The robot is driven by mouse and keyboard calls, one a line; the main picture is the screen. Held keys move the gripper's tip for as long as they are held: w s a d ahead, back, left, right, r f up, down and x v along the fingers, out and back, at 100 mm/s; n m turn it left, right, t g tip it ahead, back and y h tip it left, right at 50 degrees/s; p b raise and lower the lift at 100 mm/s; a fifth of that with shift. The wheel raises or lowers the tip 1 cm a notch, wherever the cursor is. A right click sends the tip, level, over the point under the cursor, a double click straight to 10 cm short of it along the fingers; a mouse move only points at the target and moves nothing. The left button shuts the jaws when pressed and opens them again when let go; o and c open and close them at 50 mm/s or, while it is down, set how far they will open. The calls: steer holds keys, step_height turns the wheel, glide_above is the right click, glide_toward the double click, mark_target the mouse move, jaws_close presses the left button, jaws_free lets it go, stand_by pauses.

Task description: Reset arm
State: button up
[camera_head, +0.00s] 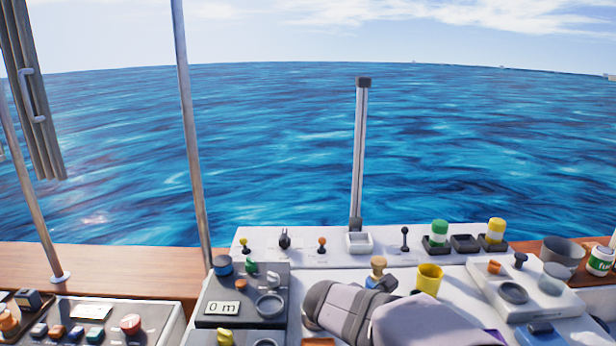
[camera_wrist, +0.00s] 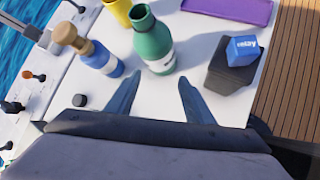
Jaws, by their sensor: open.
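My gripper (camera_wrist: 160,98) shows in the wrist view with its two fingers spread apart and nothing between them. It points over the white console top. A green bottle (camera_wrist: 153,42) stands just beyond the fingertips, apart from them. In the head view my arm lies low over the console at bottom centre, and its fingers cannot be made out there.
Near my gripper are a blue bottle with a wooden stopper (camera_wrist: 97,52), a yellow cup (camera_head: 429,279), a dark box with a blue block (camera_wrist: 243,50) on it, and a purple tray (camera_wrist: 228,10). Control panels (camera_head: 240,307) with knobs stand left. Sea lies beyond the rail.

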steer(key=s+f+m+g+y+p, duration=0.1)
steer(key=s+m, duration=0.2)
steer(key=s+f+m+g+y, duration=0.1)
steer(key=s+m, duration=0.2)
steer(key=s, duration=0.1)
steer(key=s+f+m+g+y+p, duration=0.1)
steer(key=s+m, duration=0.2)
steer(key=shift+s+d+y+p, duration=0.1)
steer(key=shift+s+y+p, duration=0.05)
steer(key=shift+y+p, duration=0.2)
steer(key=s+a+f+m+g+y+p, duration=0.2)
steer(key=s+f+m+y, duration=0.1)
steer(key=s+m, duration=0.8)
steer(key=shift+f, duration=0.25)
steer(key=shift+a, duration=0.1)
